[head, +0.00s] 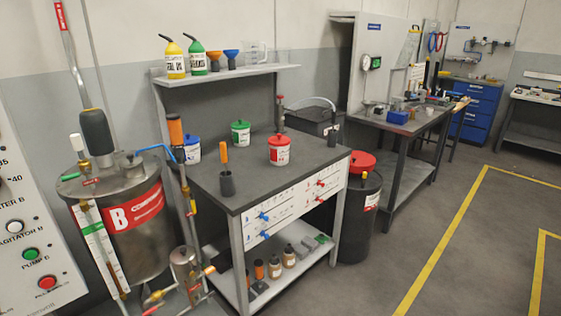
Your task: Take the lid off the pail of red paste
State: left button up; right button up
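A small white pail with a red lid (279,141) and a red label stands upright on the dark top of the workbench (245,192), right of the middle. The lid sits on the pail. What is inside the pail is hidden. Neither of my grippers shows in the head view.
A green-lidded pail (241,133) and a blue-lidded pail (192,150) stand on the same bench, with a dark cup holding an orange-handled tool (226,178) near the front. A steel tank (125,232) stands left. The floor (421,268) at right is clear.

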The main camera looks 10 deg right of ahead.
aim_at(279, 140)
jog(key=i+l+u, duration=0.15)
jog(key=l+u, duration=0.15)
jog(key=u, duration=0.15)
jog(key=i+l+u, duration=0.1)
jog(key=l+u, duration=0.2)
jog(key=u, duration=0.15)
jog(key=l+u, duration=0.3)
jog(key=l, duration=1.15)
jog(key=i+l, duration=0.15)
jog(key=l, duration=0.3)
jog(key=u, duration=0.05)
